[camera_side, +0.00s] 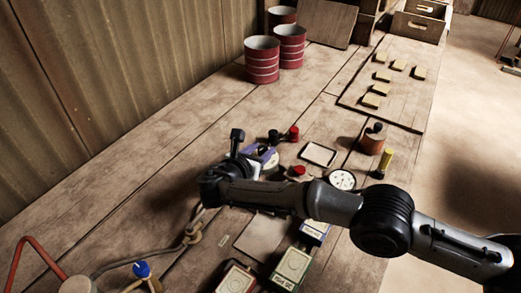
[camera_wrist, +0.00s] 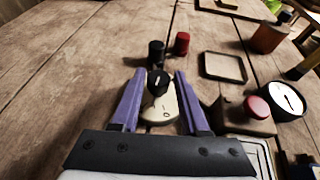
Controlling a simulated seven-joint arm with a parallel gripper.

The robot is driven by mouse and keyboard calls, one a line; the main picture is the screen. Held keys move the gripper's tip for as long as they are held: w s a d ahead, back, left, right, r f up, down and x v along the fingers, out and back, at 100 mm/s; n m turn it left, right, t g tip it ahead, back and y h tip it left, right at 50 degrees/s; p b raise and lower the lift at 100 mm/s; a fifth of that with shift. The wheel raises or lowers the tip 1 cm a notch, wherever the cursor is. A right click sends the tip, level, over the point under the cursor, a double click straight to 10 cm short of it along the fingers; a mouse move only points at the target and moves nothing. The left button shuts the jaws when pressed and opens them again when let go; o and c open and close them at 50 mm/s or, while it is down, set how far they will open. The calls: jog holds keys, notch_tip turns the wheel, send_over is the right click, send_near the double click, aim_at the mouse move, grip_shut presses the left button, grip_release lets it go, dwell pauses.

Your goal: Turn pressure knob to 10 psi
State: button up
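The black pressure knob (camera_wrist: 158,80), with a white pointer line on its top, sits on a cream plate (camera_wrist: 158,112) in the wrist view. The pointer stands roughly upright in the picture; scale marks are too small to read. My gripper (camera_wrist: 160,74) is open, its two purple fingers on either side of the knob with gaps showing. In the side view my gripper (camera_side: 264,156) is low over the bench and I cannot make out the knob. A round white gauge (camera_wrist: 287,98) lies to the right; it also shows in the side view (camera_side: 342,180). Its reading is unclear.
A red button (camera_wrist: 257,107) sits between knob and gauge. Black and red-capped fittings (camera_wrist: 181,43) stand just beyond the knob. A shallow square tray (camera_wrist: 222,67) lies beyond right. Red drums (camera_side: 262,60) stand far back; the bench on the left is mostly clear.

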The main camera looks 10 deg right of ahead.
jog(key=shift+o, duration=1.2)
jog(key=v, duration=1.3)
jog(key=shift+s+a+r, duration=0.2)
jog(key=shift+s+r, duration=0.05)
jog(key=shift+s, duration=0.05)
